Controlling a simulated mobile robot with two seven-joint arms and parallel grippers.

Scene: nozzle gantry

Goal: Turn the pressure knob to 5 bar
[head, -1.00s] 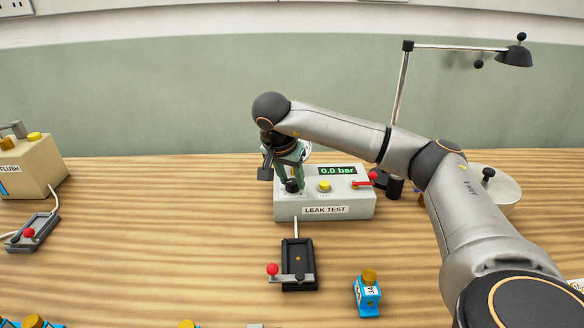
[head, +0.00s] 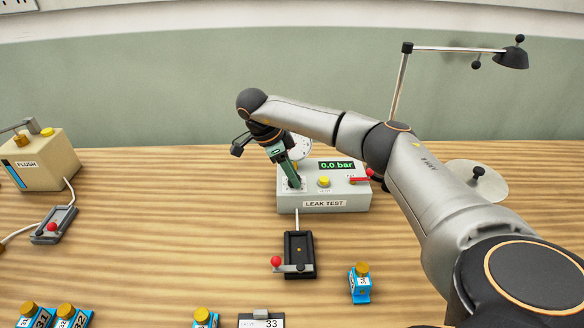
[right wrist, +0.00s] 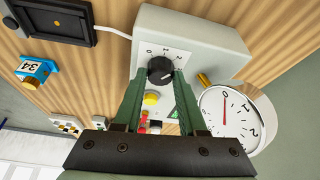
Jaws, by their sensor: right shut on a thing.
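The grey leak test box (head: 345,197) stands on the table, its display (head: 337,165) reading 0.0 bar. The dark pressure knob (right wrist: 160,70) is on its top, beside a printed scale with 0, 1 and 2 legible. My right gripper (head: 293,183) comes down tilted onto the knob. In the right wrist view its two green fingers (right wrist: 162,80) lie on either side of the knob, shut on it. The fingers hide part of the scale. The round gauge (right wrist: 228,115) has its red needle near 0. My left gripper is not in view.
The box also has a yellow button (head: 324,181) and a red lever (head: 360,180). A black clamp fixture (head: 299,255) and a blue nozzle block (head: 360,284) are in front. The flush box (head: 35,160) is far left.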

